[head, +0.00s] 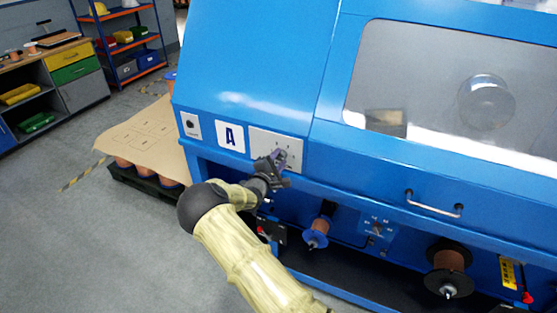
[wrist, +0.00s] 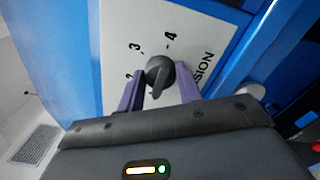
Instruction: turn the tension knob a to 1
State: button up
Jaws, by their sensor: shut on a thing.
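The tension knob (wrist: 158,70) is dark grey and round with a raised grip bar. It sits on a white dial plate printed with numbers; 2, 3 and 4 show in the wrist view, with part of the word TENSION. The 1 is not visible, and I cannot tell which number the knob points to. My gripper (wrist: 160,92) has its purple fingers on both sides of the knob, shut on it.
The blue machine (head: 250,75) fills the right. Below the dial are wire spools (head: 317,232) and a small panel (head: 376,228). A door handle (head: 434,206) sticks out to the right. A pallet with cardboard (head: 145,138) stands left of the machine; the floor nearer me is clear.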

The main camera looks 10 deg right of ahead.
jog(key=shift+a+n, duration=0.15)
jog(key=shift+n, duration=0.15)
jog(key=o, duration=1)
jog(key=b+v, duration=0.2)
jog(key=v, duration=1.5)
jog(key=shift+s, duration=0.1)
